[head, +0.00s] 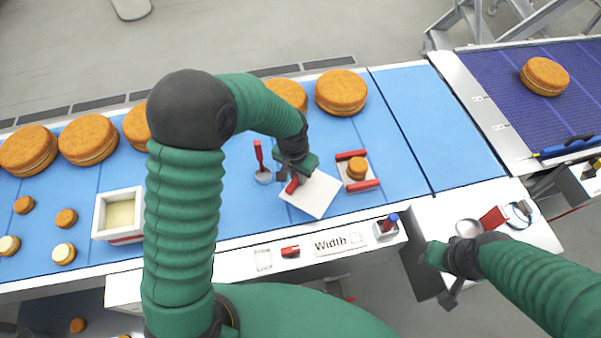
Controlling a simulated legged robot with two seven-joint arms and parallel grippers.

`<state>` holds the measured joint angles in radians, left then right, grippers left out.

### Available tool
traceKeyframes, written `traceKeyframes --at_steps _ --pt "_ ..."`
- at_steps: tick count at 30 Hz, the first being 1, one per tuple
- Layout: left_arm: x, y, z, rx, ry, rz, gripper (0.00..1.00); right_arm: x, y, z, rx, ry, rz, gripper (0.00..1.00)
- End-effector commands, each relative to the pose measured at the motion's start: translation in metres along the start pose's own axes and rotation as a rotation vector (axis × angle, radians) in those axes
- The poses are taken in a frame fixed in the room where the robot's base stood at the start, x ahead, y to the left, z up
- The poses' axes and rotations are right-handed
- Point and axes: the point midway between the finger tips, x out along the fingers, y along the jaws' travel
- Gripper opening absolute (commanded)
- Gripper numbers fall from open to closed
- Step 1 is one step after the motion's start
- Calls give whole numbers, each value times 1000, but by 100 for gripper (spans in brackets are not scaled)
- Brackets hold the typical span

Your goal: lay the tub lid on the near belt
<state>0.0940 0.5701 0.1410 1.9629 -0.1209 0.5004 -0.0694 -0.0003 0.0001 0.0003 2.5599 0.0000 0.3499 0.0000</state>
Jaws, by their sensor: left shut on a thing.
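The tub lid (318,196) is a white square plate with a red part by my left gripper's fingers. My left gripper (293,179) is shut on it at its upper left side. The lid is over the light blue near belt (235,205), angled to the belt's edge; I cannot tell whether it touches the belt. A white tub (99,222) with a red stripe and cream filling stands on the belt at left. My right gripper (440,275) hangs at the lower right, clear of the lid; its finger opening is unclear.
A red-ended holder (357,184) with a small round stands right of the lid, and a red-handled tool (259,160) left of it. Large filled rounds (341,92) line the belt's back. A purple belt (500,80) lies at far right. The blue belt's right part is bare.

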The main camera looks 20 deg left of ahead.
Motion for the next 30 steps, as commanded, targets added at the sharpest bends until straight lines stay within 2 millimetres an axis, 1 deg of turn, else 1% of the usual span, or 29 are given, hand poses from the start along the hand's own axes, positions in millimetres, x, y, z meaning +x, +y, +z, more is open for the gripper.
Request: traceKeyframes --at_steps 1,5,7,10,12,17,18,23,30 --pt "0 -2 -6 -1 0 1 0 -3 0 -1 1 0 0 36" --pt "5 -9 -19 -2 -1 3 0 -7 0 -2 1 0 0 36" --pt "20 -8 -14 -2 -5 4 0 -11 0 -2 1 0 0 36" --pt "35 -10 -13 -1 -1 4 0 -13 0 -3 1 0 0 36" --pt "39 -10 -13 -1 1 3 0 -13 0 -3 0 0 0 36" --pt "39 -8 -14 -1 2 2 0 -12 0 -3 0 0 0 36" --pt "40 -8 -14 -1 1 2 19 -12 0 -3 0 0 0 36" --pt "39 -7 -14 -1 1 1 39 -12 0 -3 0 0 0 36" --pt "39 -9 -14 -1 2 2 39 -12 0 -3 1 0 0 36"
